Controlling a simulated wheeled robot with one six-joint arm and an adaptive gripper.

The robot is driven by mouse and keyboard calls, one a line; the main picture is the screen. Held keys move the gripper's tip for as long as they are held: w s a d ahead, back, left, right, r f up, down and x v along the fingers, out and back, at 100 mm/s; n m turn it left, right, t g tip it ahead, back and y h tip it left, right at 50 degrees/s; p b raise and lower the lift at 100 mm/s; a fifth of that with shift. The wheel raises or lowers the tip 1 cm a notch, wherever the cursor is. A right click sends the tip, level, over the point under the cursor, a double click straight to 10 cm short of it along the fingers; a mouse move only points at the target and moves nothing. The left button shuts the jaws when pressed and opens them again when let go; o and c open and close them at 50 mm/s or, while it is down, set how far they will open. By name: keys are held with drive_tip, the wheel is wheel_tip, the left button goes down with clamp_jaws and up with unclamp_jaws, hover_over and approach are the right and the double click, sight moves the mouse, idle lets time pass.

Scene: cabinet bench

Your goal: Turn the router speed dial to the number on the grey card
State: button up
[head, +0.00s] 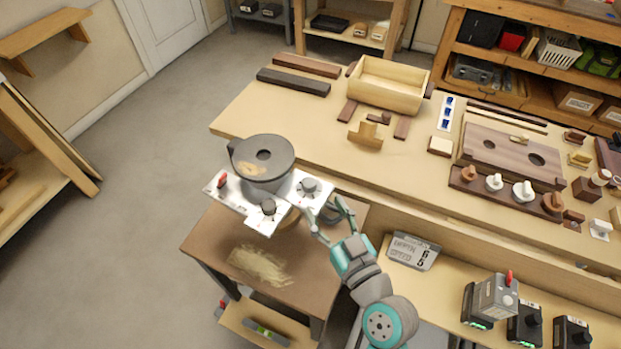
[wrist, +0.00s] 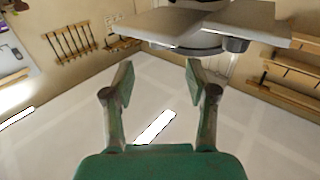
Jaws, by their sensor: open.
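The router (head: 262,160), with a dark round top, stands on a pale metal plate (head: 232,193) on a small brown table. Two dark knobs sit on the plate: a front one (head: 267,207) and a right one (head: 309,185). I cannot read their marks. A grey card (head: 412,251) leans on the bench's lower shelf; its lower line seems to read SPEED with a 5, the line above ends in 6. My gripper (head: 328,218) is open and empty, just right of the plate. In the wrist view, my open fingers (wrist: 160,78) are below the plate (wrist: 175,27) in the picture.
A red-handled switch (head: 221,181) is at the plate's left corner. Sawdust (head: 260,265) lies on the brown table (head: 205,245). The bench (head: 300,125) behind holds a wooden box (head: 388,85) and a knob board (head: 505,190). Battery chargers (head: 525,322) stand at lower right.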

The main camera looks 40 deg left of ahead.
sight(312, 188)
drive_tip(key=x, duration=0.8)
drive_tip(key=shift+w+a, duration=0.1)
drive_tip(key=shift+a, duration=0.1)
clamp_jaws()
